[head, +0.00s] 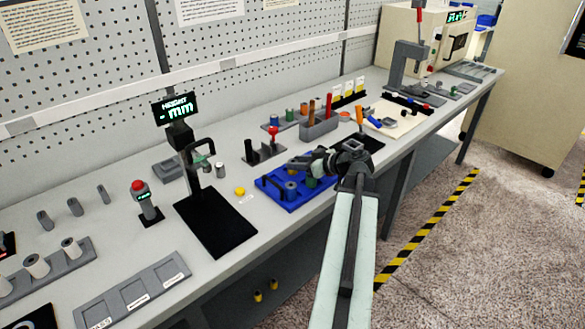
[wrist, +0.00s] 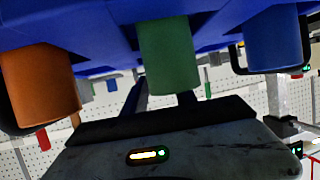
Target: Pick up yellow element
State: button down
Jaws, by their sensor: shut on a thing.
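A yellow element (head: 239,191) lies on the bench to the left of the blue tray (head: 277,198). Two more yellow pieces (head: 258,296) stand on the lower shelf. My gripper (head: 300,162) reaches left over the far part of the tray. In the wrist view, turned upside down, the fingers flank the end of a green cylinder (wrist: 170,60). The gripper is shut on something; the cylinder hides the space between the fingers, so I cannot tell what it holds. An orange cylinder (wrist: 40,88) and a blue cylinder (wrist: 273,42) stand on either side of it.
A height gauge with a black base (head: 214,222) stands left of the tray. A red-topped button post (head: 145,200) stands further left. A grey bin (head: 319,130) with upright tools and a black pad (head: 372,144) are behind and right. The grey labelled tray (head: 130,294) is at the front left.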

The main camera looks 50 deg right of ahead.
aim_at(297, 174)
notch_tip(297, 174, up, 10)
jog(key=p, duration=1)
